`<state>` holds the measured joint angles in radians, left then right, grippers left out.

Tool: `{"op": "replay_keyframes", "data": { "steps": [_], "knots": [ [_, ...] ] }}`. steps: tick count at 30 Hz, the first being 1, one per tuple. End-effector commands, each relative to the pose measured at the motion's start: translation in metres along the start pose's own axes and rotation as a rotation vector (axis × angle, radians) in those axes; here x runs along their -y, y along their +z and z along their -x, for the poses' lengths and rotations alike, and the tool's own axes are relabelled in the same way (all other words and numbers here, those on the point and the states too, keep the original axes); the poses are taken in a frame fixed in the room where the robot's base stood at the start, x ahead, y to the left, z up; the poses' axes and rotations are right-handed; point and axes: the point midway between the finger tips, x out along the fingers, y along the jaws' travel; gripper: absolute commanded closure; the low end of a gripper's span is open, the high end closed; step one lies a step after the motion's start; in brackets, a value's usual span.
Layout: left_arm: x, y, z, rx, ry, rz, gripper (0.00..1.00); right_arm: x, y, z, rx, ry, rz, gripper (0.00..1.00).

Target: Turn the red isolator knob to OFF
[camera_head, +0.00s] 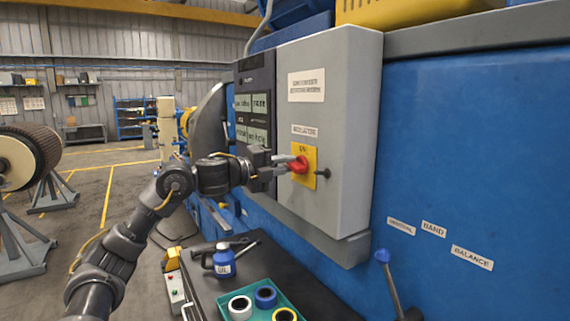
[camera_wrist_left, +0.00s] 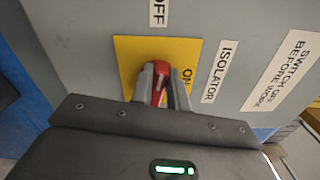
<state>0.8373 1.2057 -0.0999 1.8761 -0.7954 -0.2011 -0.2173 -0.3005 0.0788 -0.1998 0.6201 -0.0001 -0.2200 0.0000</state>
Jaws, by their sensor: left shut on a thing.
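The red isolator knob (camera_head: 300,166) sits on a yellow plate (camera_head: 311,158) on the front of the grey cabinet (camera_head: 345,110). My left gripper (camera_head: 289,164) reaches it from the left and is shut on the knob. In the left wrist view the two fingers of the left gripper (camera_wrist_left: 162,88) stand on either side of the red knob (camera_wrist_left: 160,72). The yellow plate (camera_wrist_left: 128,60) shows an ON mark (camera_wrist_left: 187,78) right of the knob. An OFF label (camera_wrist_left: 158,12) is above the plate there. The fingers partly hide the knob. My right gripper is not in view.
A small dark knob (camera_head: 326,173) sticks out beside the yellow plate. Below is a dark cart top (camera_head: 285,262) with a blue oil can (camera_head: 223,262) and a green tray (camera_head: 290,299) of rolls. A blue-tipped lever (camera_head: 383,257) stands at lower right.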

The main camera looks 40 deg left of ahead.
Motion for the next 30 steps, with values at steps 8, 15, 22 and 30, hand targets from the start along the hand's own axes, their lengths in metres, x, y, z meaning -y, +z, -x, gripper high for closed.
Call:
{"op": "replay_keyframes", "data": {
  "steps": [8, 15, 22, 30],
  "knots": [
    [-0.0021, 0.0004, 0.0001, 0.002, -0.001, 0.144, 1.0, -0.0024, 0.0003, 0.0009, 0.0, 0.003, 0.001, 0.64],
    [-0.0033, 0.0002, 0.0001, 0.002, -0.001, 0.199, 1.0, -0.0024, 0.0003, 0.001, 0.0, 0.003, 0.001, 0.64],
    [-0.0035, 0.0001, 0.0, 0.002, -0.001, 0.21, 1.0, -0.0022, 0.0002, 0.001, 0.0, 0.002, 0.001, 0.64],
    [-0.0036, 0.0, 0.0, 0.002, 0.0, 0.21, 0.8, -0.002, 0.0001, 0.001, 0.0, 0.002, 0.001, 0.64]
  ]
}}
